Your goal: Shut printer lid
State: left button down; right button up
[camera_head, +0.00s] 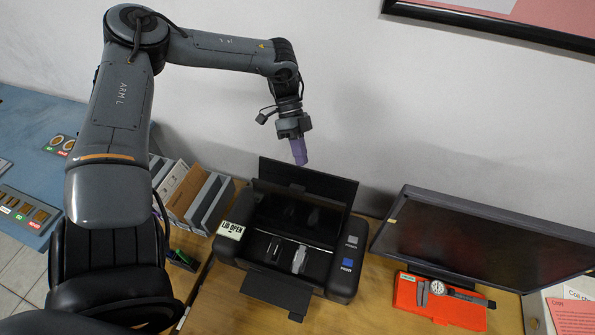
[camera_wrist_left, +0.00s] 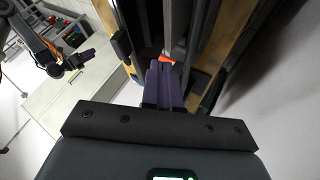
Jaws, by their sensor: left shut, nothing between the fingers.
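The black printer (camera_head: 343,282) stands on the wooden desk in the head view. Its lid (camera_head: 322,184) is raised and tilted up at the back, and the inside shows below it. The shut fingers also show in the left wrist view (camera_wrist_left: 164,82). My right gripper (camera_wrist_left: 88,57) appears small at the left of the wrist view; its opening is unclear.
A dark monitor (camera_head: 478,237) stands to the printer's right, with a red case holding a caliper (camera_head: 440,301) in front. Upright files (camera_head: 190,193) stand to the left. A wall rises close behind the printer. Bare desk (camera_head: 225,305) shows at the front left.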

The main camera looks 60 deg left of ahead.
pick_arm(q)
jog(key=shift+x, duration=0.95)
jog(key=s+d+p, duration=0.2)
jog(key=d, duration=0.1)
jog(key=shift+s+r, duration=0.25)
jog(key=shift+s, duration=0.1)
jog(key=shift+p, duration=0.35)
